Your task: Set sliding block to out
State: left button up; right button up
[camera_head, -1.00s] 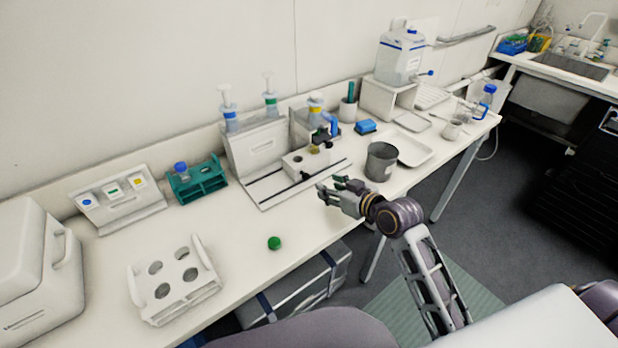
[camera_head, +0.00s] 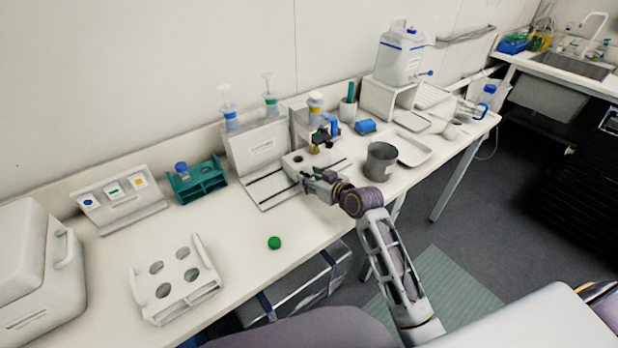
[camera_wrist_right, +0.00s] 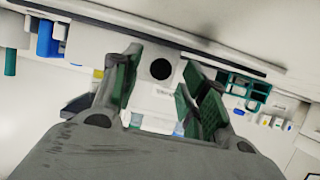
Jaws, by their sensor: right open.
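The sliding block (camera_head: 297,160) is a white block with a dark round hole in its top, on the dark rails of the white dispenser stand (camera_head: 262,188). My right gripper (camera_head: 310,180) is at the block's front side, partly covering it. In the right wrist view, the block (camera_wrist_right: 158,90) shows between the two open, green-padded fingers (camera_wrist_right: 160,75), its hole facing me. I cannot tell whether either finger touches it. My left gripper is not in view.
A grey metal beaker (camera_head: 380,162) stands close to the right of my right gripper. A green ball-like cap (camera_head: 274,243) lies in front of the stand. A white rack (camera_head: 175,280) and a teal rack (camera_head: 200,180) are to the left. The table's front centre is mostly clear.

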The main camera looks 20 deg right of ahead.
jog(key=shift+w+a+f, duration=0.25)
jog(key=shift+w, duration=0.35)
grip_shut()
